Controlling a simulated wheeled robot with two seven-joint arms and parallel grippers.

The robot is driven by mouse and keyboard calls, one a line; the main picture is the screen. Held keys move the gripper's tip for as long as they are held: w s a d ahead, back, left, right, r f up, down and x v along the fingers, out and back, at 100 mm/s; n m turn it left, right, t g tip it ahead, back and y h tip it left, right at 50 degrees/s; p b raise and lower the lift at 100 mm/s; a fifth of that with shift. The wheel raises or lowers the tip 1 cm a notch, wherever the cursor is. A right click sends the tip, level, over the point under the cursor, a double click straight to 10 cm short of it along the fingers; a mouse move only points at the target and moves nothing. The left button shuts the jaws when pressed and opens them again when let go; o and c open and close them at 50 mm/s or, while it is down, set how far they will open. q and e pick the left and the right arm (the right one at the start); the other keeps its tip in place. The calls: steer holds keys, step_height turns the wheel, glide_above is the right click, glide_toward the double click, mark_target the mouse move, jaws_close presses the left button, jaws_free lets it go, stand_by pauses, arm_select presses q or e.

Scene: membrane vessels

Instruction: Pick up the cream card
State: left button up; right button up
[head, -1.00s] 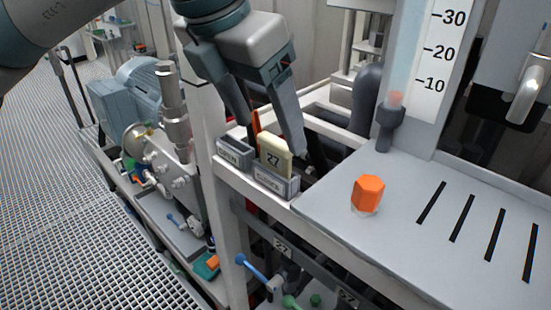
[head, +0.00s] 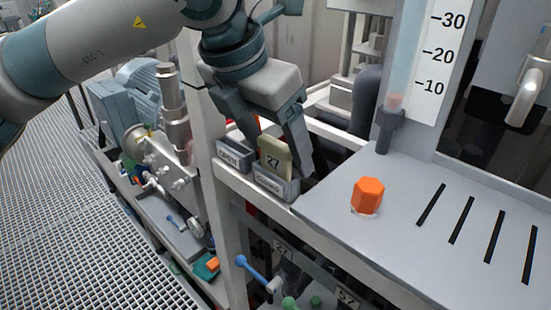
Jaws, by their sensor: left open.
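I cannot tell whether a finger touches the card. My right gripper is not in view.
An empty-looking grey holder (head: 234,155) stands left of the card's holder. An orange hexagonal cap (head: 367,195) sits on the grey slotted worktop (head: 420,250) to the right. A blue-handled valve (head: 258,272) is below the frame.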

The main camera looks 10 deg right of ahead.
arm_select(q)
steer(key=c, duration=1.1)
steer(key=shift+r, duration=0.15)
